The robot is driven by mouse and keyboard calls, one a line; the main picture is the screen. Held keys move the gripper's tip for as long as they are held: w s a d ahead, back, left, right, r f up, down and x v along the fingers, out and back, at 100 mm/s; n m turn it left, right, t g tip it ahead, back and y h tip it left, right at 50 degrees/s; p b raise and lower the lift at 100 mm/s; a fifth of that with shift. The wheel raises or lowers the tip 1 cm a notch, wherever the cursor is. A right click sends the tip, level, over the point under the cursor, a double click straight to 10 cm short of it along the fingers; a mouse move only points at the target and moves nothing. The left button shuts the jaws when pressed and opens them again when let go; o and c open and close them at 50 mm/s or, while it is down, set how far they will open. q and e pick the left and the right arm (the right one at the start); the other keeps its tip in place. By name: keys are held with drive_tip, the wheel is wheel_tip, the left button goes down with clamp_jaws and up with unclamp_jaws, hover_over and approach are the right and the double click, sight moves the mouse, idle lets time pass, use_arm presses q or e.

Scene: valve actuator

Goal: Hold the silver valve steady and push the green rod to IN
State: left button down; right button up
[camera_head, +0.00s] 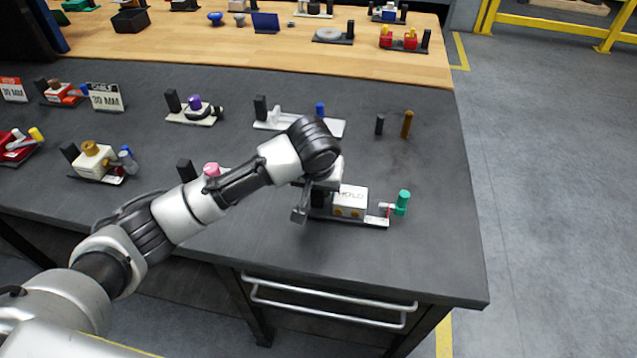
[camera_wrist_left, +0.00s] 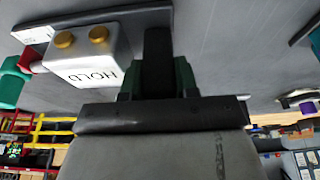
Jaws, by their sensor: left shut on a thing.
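The silver valve (camera_head: 350,202) is a pale block marked HOLD with two brass-coloured knobs, on a flat plate near the table's front right. It also shows upside down in the left wrist view (camera_wrist_left: 88,62). The green rod (camera_head: 403,201) stands upright at the plate's right end, joined by a short red-and-white link. It shows at the left edge of the wrist view (camera_wrist_left: 12,84). My left gripper (camera_head: 309,208) is at the valve's left end, shut on a dark part there that my fingers partly hide. My right gripper is not in view.
Similar small fixtures stand on the dark table, including one with a blue knob (camera_head: 320,109) behind the valve. A black peg (camera_head: 379,125) and a brown peg (camera_head: 407,124) stand behind the green rod. The table is clear right of the rod. A drawer handle (camera_head: 330,318) is below.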

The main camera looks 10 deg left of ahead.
sight(406, 194)
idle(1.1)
